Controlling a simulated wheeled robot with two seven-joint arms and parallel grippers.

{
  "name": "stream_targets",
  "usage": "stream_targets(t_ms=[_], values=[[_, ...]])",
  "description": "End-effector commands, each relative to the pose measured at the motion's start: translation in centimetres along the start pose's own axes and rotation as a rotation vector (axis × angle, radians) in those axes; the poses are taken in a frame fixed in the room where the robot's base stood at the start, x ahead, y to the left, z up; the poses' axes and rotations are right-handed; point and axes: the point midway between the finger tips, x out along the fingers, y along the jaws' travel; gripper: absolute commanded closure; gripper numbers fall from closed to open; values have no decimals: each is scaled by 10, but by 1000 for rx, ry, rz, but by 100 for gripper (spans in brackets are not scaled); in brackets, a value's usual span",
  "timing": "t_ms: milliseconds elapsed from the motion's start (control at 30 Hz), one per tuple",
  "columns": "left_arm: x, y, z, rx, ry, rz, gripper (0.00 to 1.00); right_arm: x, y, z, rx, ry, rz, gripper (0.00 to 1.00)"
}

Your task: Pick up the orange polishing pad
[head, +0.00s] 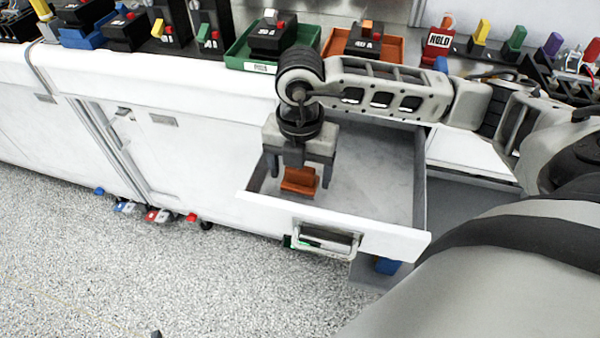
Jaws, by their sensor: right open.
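The orange polishing pad (299,181) is a small orange-brown block inside the open drawer (385,205), near its left front corner. My right gripper (298,178) points down over the drawer with its two fingers apart, one on each side of the pad. The pad shows between and just below the fingers. I cannot tell whether the fingers touch it. My left gripper does not show.
The drawer front (330,228) with its handle (325,240) stands out from the white cabinet. On the counter above are a green tray (240,55), an orange tray (388,58), breakers and a red HOLD block (438,45). Small coloured items lie on the floor at left.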

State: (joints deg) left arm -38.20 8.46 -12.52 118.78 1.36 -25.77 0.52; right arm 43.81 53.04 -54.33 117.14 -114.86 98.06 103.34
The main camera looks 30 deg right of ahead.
Motion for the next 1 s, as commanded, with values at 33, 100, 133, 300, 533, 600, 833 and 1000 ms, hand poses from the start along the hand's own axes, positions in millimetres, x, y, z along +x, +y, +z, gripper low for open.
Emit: stream_targets(t_ms=[33, 100, 133, 300, 533, 600, 833, 1000], values=[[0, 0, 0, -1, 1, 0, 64, 0, 0, 0, 0, 0, 0, 25], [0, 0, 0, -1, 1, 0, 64, 0, 0, 0, 0, 1, 0, 27], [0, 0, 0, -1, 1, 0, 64, 0, 0, 0, 0, 1, 0, 36], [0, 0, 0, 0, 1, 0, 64, 0, 0, 0, -1, 1, 0, 64], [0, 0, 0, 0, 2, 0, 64, -1, 0, 0, -1, 1, 1, 64], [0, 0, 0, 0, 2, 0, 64, -3, 0, 0, -1, 1, 1, 64], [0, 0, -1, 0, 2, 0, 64, -25, 1, 0, -1, -1, 5, 64], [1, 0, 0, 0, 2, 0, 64, -57, -10, -18, -6, -4, 5, 64]])
